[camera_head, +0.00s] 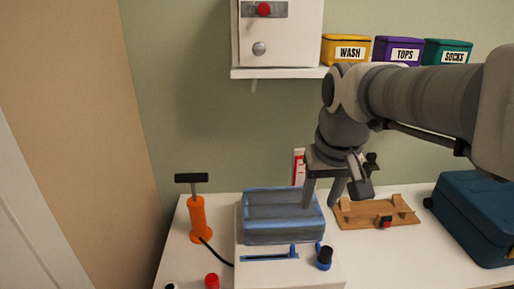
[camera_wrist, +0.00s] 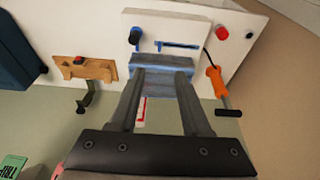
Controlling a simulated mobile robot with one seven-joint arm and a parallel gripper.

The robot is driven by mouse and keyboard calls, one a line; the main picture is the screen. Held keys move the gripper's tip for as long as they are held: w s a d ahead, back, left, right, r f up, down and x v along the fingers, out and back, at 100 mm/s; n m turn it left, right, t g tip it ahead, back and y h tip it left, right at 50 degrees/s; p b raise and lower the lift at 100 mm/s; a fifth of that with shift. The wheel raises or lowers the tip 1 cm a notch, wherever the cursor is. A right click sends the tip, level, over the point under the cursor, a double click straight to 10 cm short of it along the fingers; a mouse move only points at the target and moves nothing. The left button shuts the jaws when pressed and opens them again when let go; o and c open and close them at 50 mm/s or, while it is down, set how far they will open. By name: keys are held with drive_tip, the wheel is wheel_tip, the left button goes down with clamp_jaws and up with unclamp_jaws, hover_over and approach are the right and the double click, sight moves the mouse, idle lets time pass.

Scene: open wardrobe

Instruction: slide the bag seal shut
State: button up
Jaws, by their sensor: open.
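The bag (camera_head: 283,209) is a grey-blue ribbed block with blue edges on a white base (camera_head: 262,272). In front of it runs a blue seal track with a slot (camera_head: 265,258). A small blue slider (camera_head: 293,250) stands at the track's right end. A black knob with a blue collar (camera_head: 324,257) is just right of it. My gripper (camera_head: 320,203) is open and empty, pointing down by the bag's right rear side. In the wrist view my gripper's (camera_wrist: 160,72) two fingers overlap the bag (camera_wrist: 160,65) in the picture; contact cannot be told. The track (camera_wrist: 180,45) lies beyond the fingertips.
An orange hand pump (camera_head: 197,218) with a black hose stands left of the bag. A red button (camera_head: 212,280) is front left. A wooden board (camera_head: 375,213) and a dark blue case (camera_head: 478,215) are to the right. A shelf (camera_head: 278,73) with labelled bins (camera_head: 346,50) hangs above.

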drive_tip(key=w+f+g+b, duration=0.1)
drive_tip(key=w+f+b, duration=0.2)
drive_tip(key=w+f, duration=0.35)
drive_tip(key=g+b, duration=0.2)
drive_tip(key=b, duration=0.1)
approach(292, 247)
drive_tip(key=f+b, duration=0.2)
drive_tip(key=f, duration=0.3)
drive_tip(key=f+b, duration=0.3)
drive_tip(key=f, duration=0.2)
drive_tip(key=shift+w+d+f, duration=0.1)
drive_tip(key=shift+d+f, duration=0.05)
drive_tip(key=shift+d, duration=0.1)
clamp_jaws()
drive_tip(key=shift+a, duration=0.1)
idle(0.4)
